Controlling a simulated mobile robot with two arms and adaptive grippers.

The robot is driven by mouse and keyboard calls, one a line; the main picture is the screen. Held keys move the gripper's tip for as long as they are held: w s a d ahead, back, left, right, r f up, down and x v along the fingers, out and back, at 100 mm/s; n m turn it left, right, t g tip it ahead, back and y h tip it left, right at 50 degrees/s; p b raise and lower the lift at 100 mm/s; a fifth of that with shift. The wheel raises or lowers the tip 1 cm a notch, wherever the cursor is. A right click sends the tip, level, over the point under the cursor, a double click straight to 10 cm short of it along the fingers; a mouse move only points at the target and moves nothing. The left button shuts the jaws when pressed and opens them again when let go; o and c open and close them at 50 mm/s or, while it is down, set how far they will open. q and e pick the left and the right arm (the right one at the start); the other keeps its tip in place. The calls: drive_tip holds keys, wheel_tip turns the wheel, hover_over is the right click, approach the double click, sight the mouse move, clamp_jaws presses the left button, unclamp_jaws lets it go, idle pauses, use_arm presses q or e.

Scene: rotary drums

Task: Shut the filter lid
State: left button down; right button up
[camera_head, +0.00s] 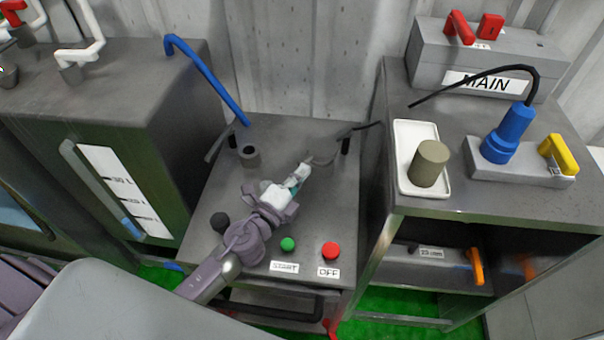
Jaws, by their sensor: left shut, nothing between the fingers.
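My left gripper (302,171) reaches over the middle of the grey centre cabinet top (330,215), pointing up and to the right. Its fingers are shut with nothing between them. A curved grey piece (325,159) lies just beyond the fingertips, close to a black post; I cannot tell whether the fingers touch it. I cannot pick out the filter lid with certainty, and my arm hides part of the cabinet top. A short grey open cylinder (250,156) stands left of the gripper. My right gripper is not in view.
A green button (288,244) and a red button (331,251) sit at the cabinet's front edge. A blue pipe (208,78) slopes down at the left. On the right bench are a beige cylinder (429,164) on a white tray (403,133) and a blue plug (508,134).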

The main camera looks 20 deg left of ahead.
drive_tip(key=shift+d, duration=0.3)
